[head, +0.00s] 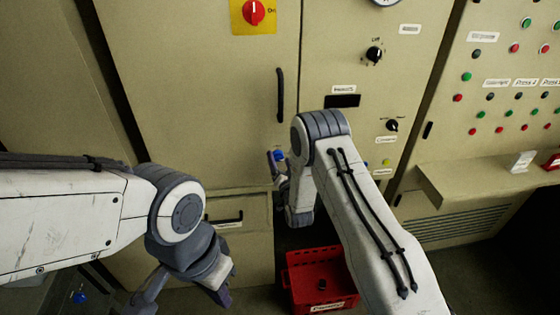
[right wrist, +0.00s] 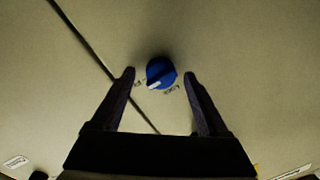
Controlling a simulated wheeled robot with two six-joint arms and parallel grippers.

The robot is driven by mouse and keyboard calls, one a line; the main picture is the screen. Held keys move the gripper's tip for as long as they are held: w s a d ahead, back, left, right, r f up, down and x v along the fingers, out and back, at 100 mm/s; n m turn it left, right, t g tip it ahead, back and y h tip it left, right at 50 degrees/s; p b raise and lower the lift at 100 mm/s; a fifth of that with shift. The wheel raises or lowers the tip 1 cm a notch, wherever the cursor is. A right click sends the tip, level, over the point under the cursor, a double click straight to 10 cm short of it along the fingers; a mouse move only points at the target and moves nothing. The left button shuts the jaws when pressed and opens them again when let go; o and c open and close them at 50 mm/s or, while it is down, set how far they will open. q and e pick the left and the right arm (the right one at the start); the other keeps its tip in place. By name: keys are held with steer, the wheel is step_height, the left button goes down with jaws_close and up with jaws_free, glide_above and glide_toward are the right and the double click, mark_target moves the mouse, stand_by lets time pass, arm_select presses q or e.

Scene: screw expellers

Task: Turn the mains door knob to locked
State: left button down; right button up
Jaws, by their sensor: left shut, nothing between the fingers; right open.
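The mains door knob (right wrist: 160,72) is a round blue knob on the beige cabinet door, in the upper middle of the right wrist view. My right gripper (right wrist: 159,77) is open, with one finger on each side of the knob and gaps between; I cannot tell how far away the knob is in depth. My left gripper (head: 222,296) is shut and empty at the lower left of the head view.
A dark door handle (head: 280,95) stands above the knob. A red switch on a yellow plate (head: 253,12) is higher up. A red crate (head: 318,290) is on the floor below. A button panel (head: 510,90) and shelf (head: 470,190) are at the right.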

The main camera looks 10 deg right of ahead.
jaws_close()
stand_by(1.3)
